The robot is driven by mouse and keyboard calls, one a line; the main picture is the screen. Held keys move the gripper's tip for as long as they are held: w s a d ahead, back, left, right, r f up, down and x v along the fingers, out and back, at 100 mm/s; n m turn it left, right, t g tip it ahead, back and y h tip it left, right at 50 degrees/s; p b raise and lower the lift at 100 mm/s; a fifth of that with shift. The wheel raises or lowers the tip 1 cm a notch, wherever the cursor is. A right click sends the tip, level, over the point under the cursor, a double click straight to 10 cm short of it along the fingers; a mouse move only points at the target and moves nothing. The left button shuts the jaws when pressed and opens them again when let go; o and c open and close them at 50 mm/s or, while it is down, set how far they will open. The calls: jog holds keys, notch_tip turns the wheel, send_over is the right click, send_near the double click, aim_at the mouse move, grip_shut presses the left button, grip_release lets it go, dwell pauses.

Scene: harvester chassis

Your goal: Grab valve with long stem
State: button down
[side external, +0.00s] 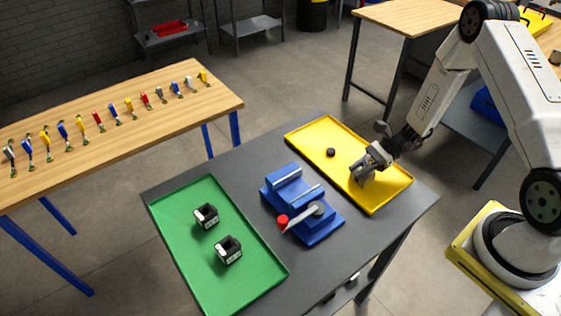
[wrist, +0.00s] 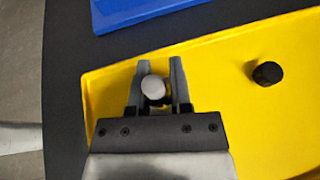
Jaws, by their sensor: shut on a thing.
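My gripper (side external: 366,172) is low over the right part of the yellow tray (side external: 398,181). In the wrist view my gripper (wrist: 154,82) is shut on a valve (wrist: 153,88), whose round light-grey end shows between the two fingers. The stem's length cannot be told from this view. A short black round piece (wrist: 268,73) stands apart on the tray; it also shows in the side view (side external: 331,152), left of my gripper. Whether the held valve touches the tray is hidden.
A blue vise-like fixture (side external: 318,228) with a red-knobbed handle stands mid-table. A green tray (side external: 180,206) at the left holds two black-and-white blocks (side external: 206,216). A wooden table (side external: 215,98) behind carries several coloured-handled valves. The yellow tray's middle is mostly clear.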

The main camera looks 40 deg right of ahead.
jog(key=shift+r, duration=0.15)
jog(key=shift+r, duration=1)
jog(key=s+a+r, duration=0.1)
jog(key=s+r, duration=0.9)
jog(key=s, duration=0.4)
jog(key=shift+a+r, duration=0.15)
jog(key=shift+r, duration=0.25)
jog(key=shift+w, duration=0.1)
